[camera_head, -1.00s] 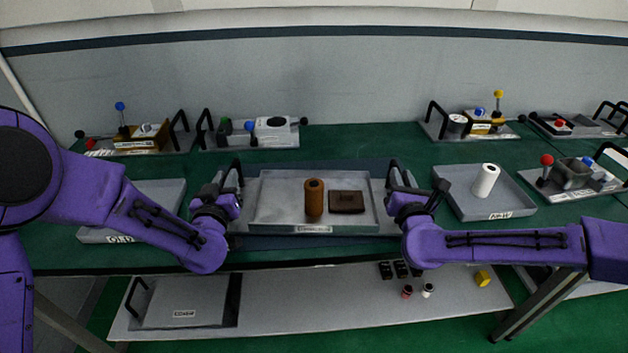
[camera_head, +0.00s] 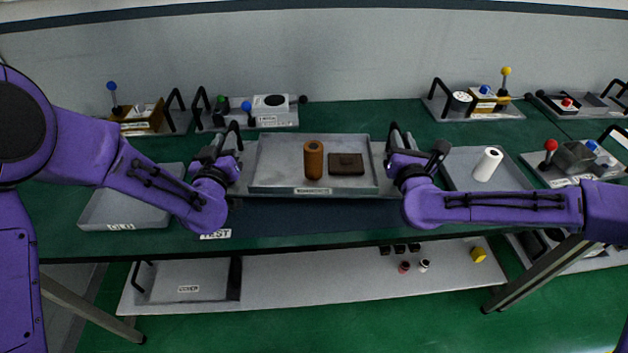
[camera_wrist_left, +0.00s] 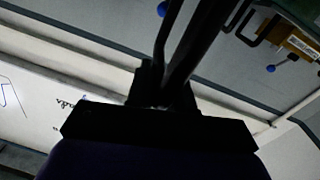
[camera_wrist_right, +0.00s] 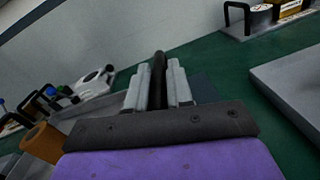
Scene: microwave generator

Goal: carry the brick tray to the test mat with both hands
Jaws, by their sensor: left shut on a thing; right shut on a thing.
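The brick tray (camera_head: 262,165) is a grey shallow tray with a black upright handle at each end. A brown cylinder (camera_head: 313,160) stands on it beside a dark brown flat block (camera_head: 346,164). The dark blue test mat (camera_head: 300,217) shows in front of and below the tray, with a TEST label (camera_head: 215,234) at its front left. The tray looks level and over the mat's rear part; its height is hard to judge. My left gripper (camera_head: 226,158) is shut on the left handle. My right gripper (camera_head: 400,158) is shut on the right handle, seen between the fingers in the right wrist view (camera_wrist_right: 158,80).
An OLD tray (camera_head: 100,212) lies left and another grey tray (camera_head: 460,165) with a white cylinder (camera_head: 487,164) lies right. Fixtures with levers (camera_head: 270,112) stand along the back. A lower shelf (camera_head: 330,280) holds small items.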

